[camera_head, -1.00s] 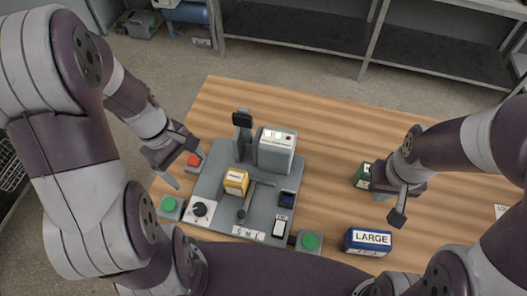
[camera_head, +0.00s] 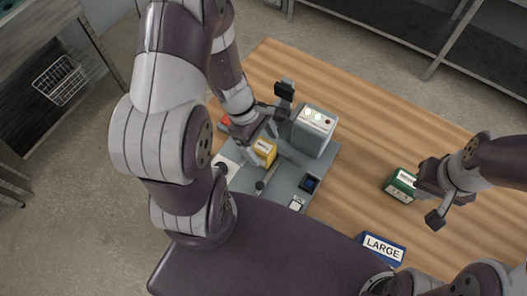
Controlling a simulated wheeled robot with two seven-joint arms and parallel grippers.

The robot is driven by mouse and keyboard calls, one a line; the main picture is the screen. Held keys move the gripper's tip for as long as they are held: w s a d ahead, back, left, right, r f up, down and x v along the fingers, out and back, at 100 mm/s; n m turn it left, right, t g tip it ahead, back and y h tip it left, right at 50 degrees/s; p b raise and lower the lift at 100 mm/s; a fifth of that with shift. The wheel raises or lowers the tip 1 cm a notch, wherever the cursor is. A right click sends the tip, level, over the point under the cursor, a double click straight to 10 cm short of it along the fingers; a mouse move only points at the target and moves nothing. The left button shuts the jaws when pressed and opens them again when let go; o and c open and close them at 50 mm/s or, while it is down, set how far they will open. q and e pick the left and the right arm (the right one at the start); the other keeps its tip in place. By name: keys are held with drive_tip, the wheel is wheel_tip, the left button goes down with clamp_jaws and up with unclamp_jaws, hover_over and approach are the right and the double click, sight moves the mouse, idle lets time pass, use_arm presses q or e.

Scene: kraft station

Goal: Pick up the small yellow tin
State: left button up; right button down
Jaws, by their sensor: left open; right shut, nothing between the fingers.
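The small yellow tin (camera_head: 264,152) stands on the grey station plate (camera_head: 322,166), in front of the white-topped box. My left gripper (camera_head: 262,135) is open and right at the tin, with a finger on its near left side and the other towards its back; I cannot tell whether they touch it. My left arm hides the left part of the plate. My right gripper (camera_head: 430,199) is shut and empty, beside the green tin (camera_head: 401,185) at its right.
A blue block marked LARGE (camera_head: 381,249) lies at the table's front. Bare wood (camera_head: 370,140) lies between the station and the green tin.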

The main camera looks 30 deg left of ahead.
use_arm(q)
drive_tip(key=shift+s+d+f, duration=0.1)
drive_tip(key=shift+d+f, duration=0.05)
drive_tip(key=shift+f, duration=0.4)
drive_tip(key=shift+w+d, duration=0.1)
drive_tip(key=shift+w, duration=0.1)
drive_tip(key=shift+c, duration=0.7)
drive_tip(key=c, duration=1)
drive_tip(key=shift+s, duration=0.1)
